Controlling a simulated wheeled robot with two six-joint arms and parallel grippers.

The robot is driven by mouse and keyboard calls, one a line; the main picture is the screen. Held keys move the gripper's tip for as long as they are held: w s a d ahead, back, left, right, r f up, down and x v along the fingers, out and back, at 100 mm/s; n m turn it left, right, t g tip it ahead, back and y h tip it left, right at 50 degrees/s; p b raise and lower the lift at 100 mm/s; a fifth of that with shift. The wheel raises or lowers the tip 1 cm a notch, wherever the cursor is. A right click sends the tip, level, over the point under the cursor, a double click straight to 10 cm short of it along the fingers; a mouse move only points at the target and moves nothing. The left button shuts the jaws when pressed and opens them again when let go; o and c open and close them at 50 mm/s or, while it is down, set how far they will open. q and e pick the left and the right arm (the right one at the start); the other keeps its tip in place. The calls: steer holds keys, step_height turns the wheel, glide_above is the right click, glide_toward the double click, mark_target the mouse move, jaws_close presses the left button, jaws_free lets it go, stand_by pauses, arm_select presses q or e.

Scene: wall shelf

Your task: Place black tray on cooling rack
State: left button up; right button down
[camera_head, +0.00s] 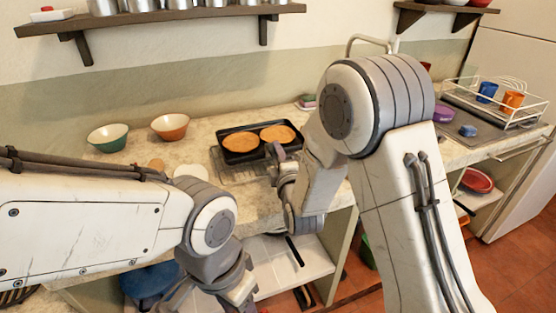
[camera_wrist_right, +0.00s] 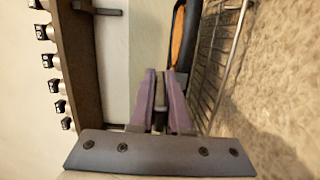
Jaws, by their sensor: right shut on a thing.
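The black tray (camera_head: 239,157) holds two round orange-brown baked discs (camera_head: 278,132) on the counter side of the head view. The wire cooling rack (camera_head: 232,174) shows at the tray's front edge, partly covered by the tray. My right gripper (camera_head: 281,153) is shut on the tray's near right edge. In the right wrist view its purple fingers (camera_wrist_right: 161,80) close on the tray (camera_wrist_right: 176,35), with the rack (camera_wrist_right: 215,60) close alongside. I cannot tell whether the tray touches the rack. My left gripper (camera_head: 228,292) is low at the bottom, its fingers not clearly shown.
A green bowl (camera_head: 107,138) and an orange bowl (camera_head: 170,127) stand left on the counter. A wall shelf (camera_head: 160,18) with metal canisters hangs above. A wire dish rack with cups (camera_head: 487,92) is at the right. Counter behind the tray is mostly clear.

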step_height(320, 180, down, 3)
steer(key=shift+r, duration=0.2)
steer(key=shift+f+b, duration=0.2)
steer(key=shift+b, duration=0.1)
steer(key=c, duration=0.9)
jaws_free()
steer(key=shift+r, duration=0.1)
